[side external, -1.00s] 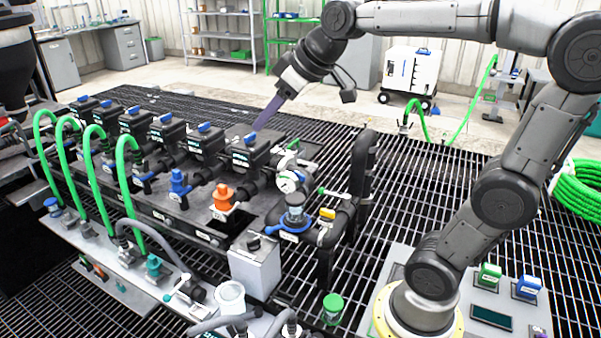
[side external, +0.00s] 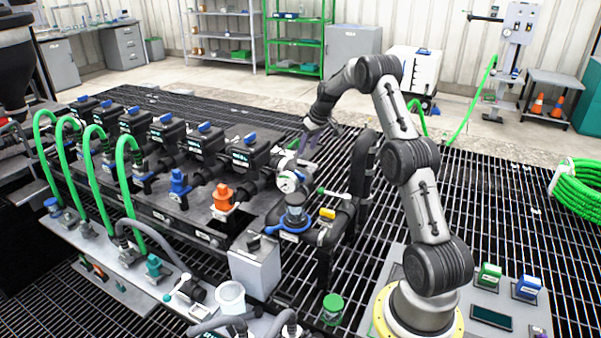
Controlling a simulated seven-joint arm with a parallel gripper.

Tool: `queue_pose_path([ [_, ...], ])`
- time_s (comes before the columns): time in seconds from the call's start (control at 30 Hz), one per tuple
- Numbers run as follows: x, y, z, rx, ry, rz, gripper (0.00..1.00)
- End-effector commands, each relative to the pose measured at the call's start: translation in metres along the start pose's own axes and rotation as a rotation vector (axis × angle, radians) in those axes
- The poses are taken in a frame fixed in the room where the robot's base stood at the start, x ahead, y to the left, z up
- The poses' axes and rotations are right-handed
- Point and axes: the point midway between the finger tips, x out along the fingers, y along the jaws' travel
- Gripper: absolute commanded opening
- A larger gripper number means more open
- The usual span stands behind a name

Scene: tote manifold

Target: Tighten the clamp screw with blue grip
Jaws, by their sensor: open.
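A blue ring-like part with a short blue arm pointing left (side external: 275,230) sits around the base of the dark-capped cylinder (side external: 295,205) at the manifold's right end. I cannot tell whether it is the clamp screw's grip, since other blue handles are in view and the screw's detail is too small. My gripper (side external: 308,146) is open and empty, pointing down above the round gauge (side external: 290,181), up and slightly right of the blue part and apart from it.
Black valve blocks with blue tops (side external: 205,127) line the manifold to the left. A blue valve (side external: 180,183) and an orange valve (side external: 222,197) stand in front. A thick black pipe (side external: 362,165) rises just right of my gripper. Open grating (side external: 480,190) lies further right.

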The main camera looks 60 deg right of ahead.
Motion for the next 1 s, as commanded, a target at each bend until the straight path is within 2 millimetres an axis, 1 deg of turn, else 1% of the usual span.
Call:
queue_pose_path([
  [0.03, 0.003, 0.007, 0.004, 0.012, -0.004, 0.003, 0.49],
  [0.07, 0.003, 0.009, 0.004, 0.015, -0.003, 0.004, 0.49],
  [0.17, 0.010, 0.009, 0.005, 0.016, -0.004, 0.005, 0.49],
  [0.23, 0.019, 0.009, 0.005, 0.015, -0.004, 0.004, 0.49],
  [0.37, 0.043, 0.009, 0.005, 0.015, -0.005, 0.004, 0.49],
  [0.6, 0.091, 0.008, 0.005, 0.014, -0.005, 0.003, 0.49],
  [0.73, 0.113, 0.008, 0.005, 0.015, -0.004, 0.004, 0.49],
  [0.9, 0.130, 0.009, 0.004, 0.014, -0.002, 0.005, 0.49],
  [1.0, 0.135, 0.009, 0.004, 0.014, -0.001, 0.005, 0.49],
])
